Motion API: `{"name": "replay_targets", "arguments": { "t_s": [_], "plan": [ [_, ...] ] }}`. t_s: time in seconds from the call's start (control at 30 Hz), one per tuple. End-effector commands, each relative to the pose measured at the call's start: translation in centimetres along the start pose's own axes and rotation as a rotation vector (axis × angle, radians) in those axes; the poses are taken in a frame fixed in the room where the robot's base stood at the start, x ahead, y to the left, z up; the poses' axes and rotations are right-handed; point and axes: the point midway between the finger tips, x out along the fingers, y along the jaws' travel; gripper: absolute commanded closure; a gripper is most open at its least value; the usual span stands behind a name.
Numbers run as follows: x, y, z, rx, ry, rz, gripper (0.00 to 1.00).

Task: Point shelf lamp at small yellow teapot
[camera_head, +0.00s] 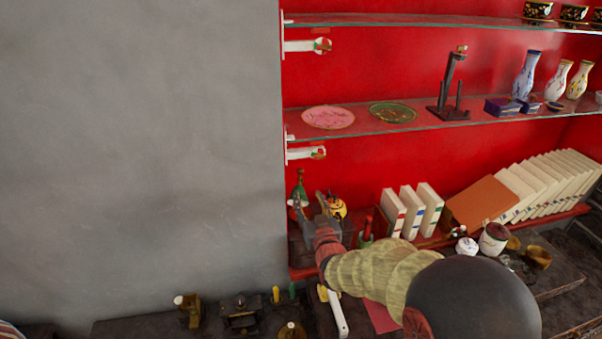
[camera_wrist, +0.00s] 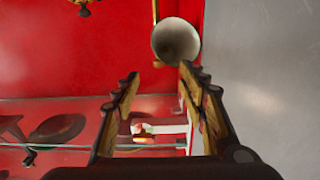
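The small yellow teapot (camera_head: 337,208) sits at the left end of the low shelf in the head view, partly behind my gripper (camera_head: 314,203). A yellow-gold thing, probably the teapot, is cut by the top edge of the wrist view (camera_wrist: 85,4). A round, pale lamp shade (camera_wrist: 176,42) on a thin brass stem, likely the shelf lamp, faces the wrist camera. It is just beyond the fingertips of my gripper (camera_wrist: 160,78). The fingers are apart with nothing between them. Contact with the shade cannot be told. A green upright thing (camera_head: 299,187) stands by my gripper; its identity is unclear.
White brackets (camera_head: 306,153) hold the glass shelf (camera_head: 350,128) above my gripper. Books (camera_head: 411,208) stand to the right. Several small items, including a white-handled thing (camera_head: 338,314), lie on the dark surface below. A grey wall (camera_head: 140,150) is on the left.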

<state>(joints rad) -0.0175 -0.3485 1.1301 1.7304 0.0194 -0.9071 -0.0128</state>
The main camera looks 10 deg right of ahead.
Motion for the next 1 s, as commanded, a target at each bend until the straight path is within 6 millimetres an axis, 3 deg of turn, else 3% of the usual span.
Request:
{"name": "replay_targets", "arguments": {
  "t_s": [0.03, 0.07, 0.37, 1.0],
  "plan": [
    [0.5, 0.2, -2.7, 0.004, 0.051, 0.004, 0.63],
    [0.5, 0.2, -2.8, 0.004, 0.054, 0.004, 0.63],
    [1.6, 0.1, -2.2, 0.002, 0.042, 0.003, 0.63],
    [11.1, 0.1, -2.1, 0.001, 0.035, 0.003, 0.63]
  ]
}}
